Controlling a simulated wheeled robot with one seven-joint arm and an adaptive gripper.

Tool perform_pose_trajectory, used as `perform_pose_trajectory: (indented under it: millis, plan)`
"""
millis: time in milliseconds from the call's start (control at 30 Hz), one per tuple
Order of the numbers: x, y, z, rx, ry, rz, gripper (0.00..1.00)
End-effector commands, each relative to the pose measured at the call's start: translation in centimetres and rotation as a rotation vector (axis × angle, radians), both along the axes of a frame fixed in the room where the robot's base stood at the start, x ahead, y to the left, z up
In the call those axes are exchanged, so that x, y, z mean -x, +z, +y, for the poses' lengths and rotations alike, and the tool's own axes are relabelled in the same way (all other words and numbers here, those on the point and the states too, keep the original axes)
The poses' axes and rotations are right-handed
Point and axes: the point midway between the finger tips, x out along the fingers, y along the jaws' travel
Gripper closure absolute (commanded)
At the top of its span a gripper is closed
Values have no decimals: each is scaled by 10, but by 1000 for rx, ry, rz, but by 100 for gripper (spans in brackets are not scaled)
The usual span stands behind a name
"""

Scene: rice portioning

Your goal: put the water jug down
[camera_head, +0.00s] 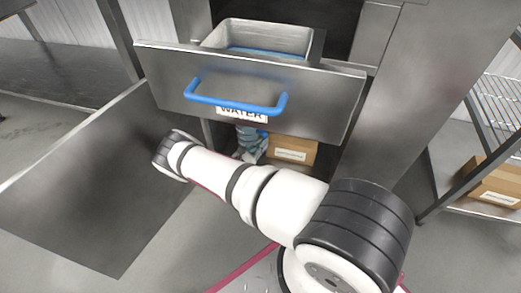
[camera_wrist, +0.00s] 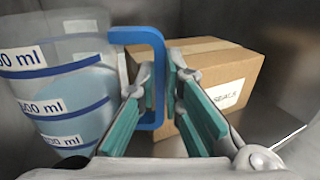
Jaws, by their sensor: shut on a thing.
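The water jug (camera_wrist: 55,95) is a clear, tapered vessel with white and blue ml bands and bluish water inside. It fills the left of the wrist view and looks about upright. Its blue handle (camera_wrist: 137,36) runs down between the teal-padded fingers of my gripper (camera_wrist: 160,82), which is shut on it. The jug's base is hidden, so I cannot tell whether it touches the surface below. In the head view my arm reaches toward the lower cabinet under the drawer, where a small, partly hidden part of the jug seems to show.
A cardboard box (camera_wrist: 222,72) stands just right of the jug; it also shows in the head view (camera_head: 292,151). An open drawer (camera_head: 320,98) labelled WATER, with a blue handle (camera_head: 235,105) and a metal tub (camera_head: 305,45), hangs above. An open cabinet door (camera_head: 95,185) stands left.

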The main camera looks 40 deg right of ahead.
Motion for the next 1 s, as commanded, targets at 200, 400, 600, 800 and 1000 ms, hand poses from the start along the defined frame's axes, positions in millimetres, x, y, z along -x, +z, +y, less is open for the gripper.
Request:
perform_pose_trajectory:
  millis: [200, 400, 600, 800, 1000]
  plan:
    - [-10, 1, -3, 3, -1, -5, 100]
    - [-15, -16, -5, 2, -2, -3, 100]
    - [-16, -35, -5, 3, 0, -4, 100]
    - [-16, -34, -5, 4, 0, -3, 100]
    - [-16, -37, -5, 5, 0, -2, 100]
